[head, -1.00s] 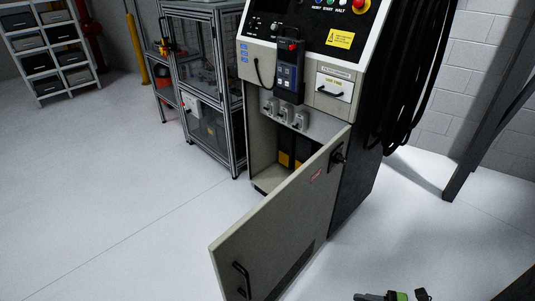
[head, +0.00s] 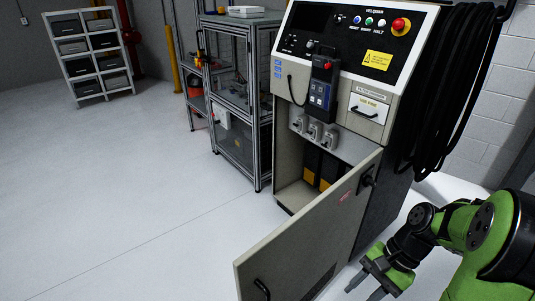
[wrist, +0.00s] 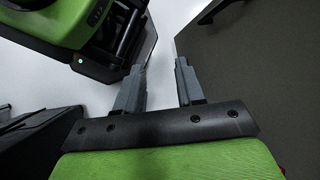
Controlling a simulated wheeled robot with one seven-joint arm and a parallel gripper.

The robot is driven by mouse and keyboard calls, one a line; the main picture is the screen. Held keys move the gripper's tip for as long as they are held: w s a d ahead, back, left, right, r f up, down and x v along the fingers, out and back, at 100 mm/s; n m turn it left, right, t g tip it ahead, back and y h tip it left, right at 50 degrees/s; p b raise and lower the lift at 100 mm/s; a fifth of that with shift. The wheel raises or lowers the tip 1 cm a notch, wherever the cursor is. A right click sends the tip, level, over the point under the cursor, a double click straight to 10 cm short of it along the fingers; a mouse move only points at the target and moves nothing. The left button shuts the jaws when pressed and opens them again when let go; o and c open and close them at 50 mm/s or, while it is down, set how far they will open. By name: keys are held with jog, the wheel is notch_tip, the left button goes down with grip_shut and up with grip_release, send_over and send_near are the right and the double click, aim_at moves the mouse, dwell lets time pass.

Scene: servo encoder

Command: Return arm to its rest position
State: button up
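My green and black arm (head: 480,230) comes in from the lower right of the head view. My gripper (head: 362,288) points down and left, low beside the outer face of the open cabinet door. In the wrist view my gripper (wrist: 159,68) shows two grey fingers standing apart with nothing between them. Bare pale floor shows past the fingertips there.
A control cabinet (head: 335,80) stands at centre right, with its lower door (head: 310,235) swung wide open toward me. Black cables (head: 455,85) hang on its right side. A framed enclosure (head: 240,100) stands left of it. A shelf rack (head: 92,58) stands far back left. Open floor (head: 110,200) lies at left.

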jog(key=s+a+r+n+t+h, duration=0.7)
jog(key=s+r+n, duration=0.25)
jog(key=r, duration=0.35)
notch_tip(320, 180, up, 12)
jog(key=a+n+y+p, duration=0.1)
jog(key=p, duration=1.1)
jog(key=shift+a, duration=0.15)
